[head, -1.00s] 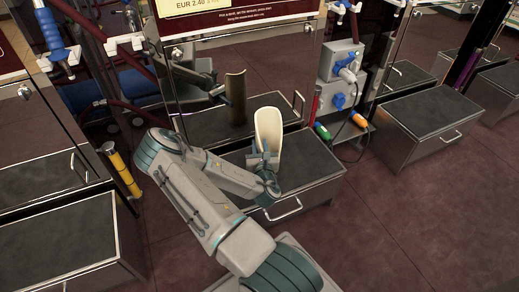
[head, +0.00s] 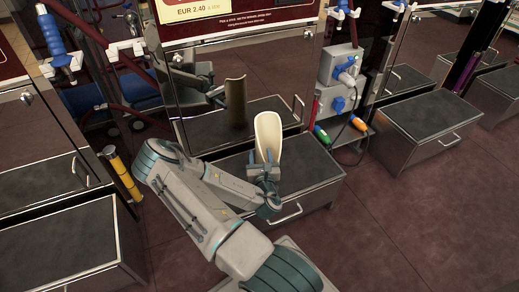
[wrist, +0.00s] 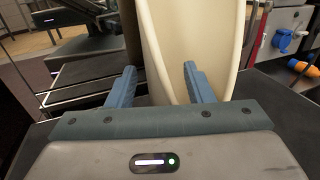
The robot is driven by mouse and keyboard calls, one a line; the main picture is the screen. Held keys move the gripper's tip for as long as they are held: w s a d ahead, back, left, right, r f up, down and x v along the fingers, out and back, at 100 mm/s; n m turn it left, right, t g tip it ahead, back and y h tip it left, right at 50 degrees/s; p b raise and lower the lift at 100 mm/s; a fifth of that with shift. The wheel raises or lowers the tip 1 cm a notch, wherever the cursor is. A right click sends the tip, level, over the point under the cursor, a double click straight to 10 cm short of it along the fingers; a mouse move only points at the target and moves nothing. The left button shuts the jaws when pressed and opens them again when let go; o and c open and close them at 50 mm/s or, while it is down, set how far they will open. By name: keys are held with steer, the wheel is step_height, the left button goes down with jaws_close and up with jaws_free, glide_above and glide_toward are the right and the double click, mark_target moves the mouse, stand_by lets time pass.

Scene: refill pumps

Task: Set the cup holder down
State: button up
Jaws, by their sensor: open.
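The cup holder (head: 268,133), a cream half-tube open on its near side, stands upright on the dark top of a metal box (head: 315,165). My gripper (head: 262,164) is at its lower front, and its jaws are open. In the wrist view the two blue fingers of my gripper (wrist: 160,85) are spread apart, with the cup holder (wrist: 188,35) rising between and beyond them. Its left wall lies between the fingers. The fingers hide part of its lower end, and I cannot tell whether they touch it.
A glossy panel behind the box reflects the arm and the holder's brownish back (head: 236,103). A grey socket unit (head: 341,75) with plugs and cables stands to the right. Other boxes (head: 428,108) flank this one. The floor at the right front is clear.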

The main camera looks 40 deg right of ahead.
steer(key=p+v, duration=0.2)
steer(key=v, duration=0.7)
steer(key=w+a+f+m+g+y, duration=0.1)
steer(key=w+a+m+g, duration=0.2)
steer(key=m, duration=0.6)
steer(key=w+a+f+m+g, duration=0.1)
steer(key=a+m+g, duration=0.2)
steer(key=m+g, duration=0.5)
steer(key=w+a+r+m+y, duration=0.1)
steer(key=a+r+m+y, duration=0.6)
steer(key=a, duration=0.3)
steer(key=s+a+r+m+g, duration=0.1)
steer(key=s+a+r+m, duration=0.1)
steer(key=s+r, duration=0.5)
steer(key=s+a+r+m+g+y, duration=0.1)
steer(key=s+a+r, duration=0.4)
steer(key=r, duration=0.8)
steer(key=s+m+g, duration=0.1)
steer(key=s+m, duration=0.1)
steer(key=s, duration=0.1)
steer(key=shift+a+m, duration=0.3)
